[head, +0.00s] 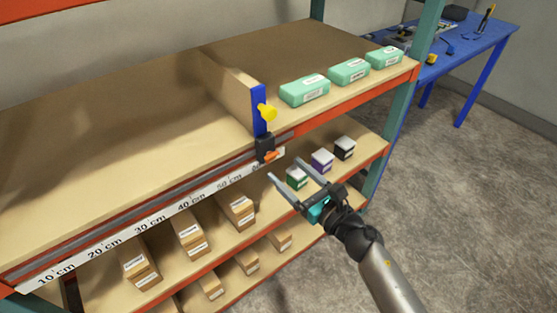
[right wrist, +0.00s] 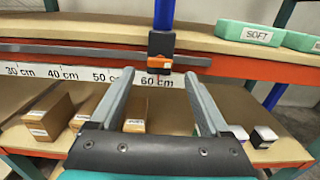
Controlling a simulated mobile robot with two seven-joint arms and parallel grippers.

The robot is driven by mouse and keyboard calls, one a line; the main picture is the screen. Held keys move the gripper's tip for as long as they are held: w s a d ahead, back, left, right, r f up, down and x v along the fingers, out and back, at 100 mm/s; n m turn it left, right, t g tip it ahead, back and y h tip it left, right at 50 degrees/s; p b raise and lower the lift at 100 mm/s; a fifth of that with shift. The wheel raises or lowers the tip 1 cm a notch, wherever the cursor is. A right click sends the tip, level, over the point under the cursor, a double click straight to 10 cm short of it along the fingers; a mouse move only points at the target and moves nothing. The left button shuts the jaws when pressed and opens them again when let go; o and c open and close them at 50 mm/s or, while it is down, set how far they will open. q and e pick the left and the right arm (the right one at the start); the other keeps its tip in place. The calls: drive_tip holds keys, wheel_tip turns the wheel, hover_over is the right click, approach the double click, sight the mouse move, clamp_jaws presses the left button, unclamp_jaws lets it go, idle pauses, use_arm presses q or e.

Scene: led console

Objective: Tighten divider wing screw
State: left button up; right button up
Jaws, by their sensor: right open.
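The divider (head: 230,92) is a tan board standing upright on the top shelf, with a blue front edge (head: 258,110). A yellow winged knob (head: 267,113) sticks out from the blue edge. Below it, a black clamp (head: 264,144) with an orange piece (head: 271,156) sits on the rail at the shelf front. In the right wrist view the orange piece (right wrist: 159,64) is just above the 60 cm mark; the yellow knob is out of frame. My right gripper (head: 284,169) is open and empty, in front of and below the clamp, apart from it. My left gripper is not in view.
Green boxes (head: 305,90) stand on the top shelf right of the divider. A centimetre scale (head: 150,223) runs along the shelf front. Small boxes (head: 322,161) and cardboard boxes (head: 191,234) fill lower shelves. A blue table (head: 468,52) stands behind at right. Left top shelf is clear.

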sight(274, 158)
drive_tip(key=shift+x, duration=2.3)
clamp_jaws()
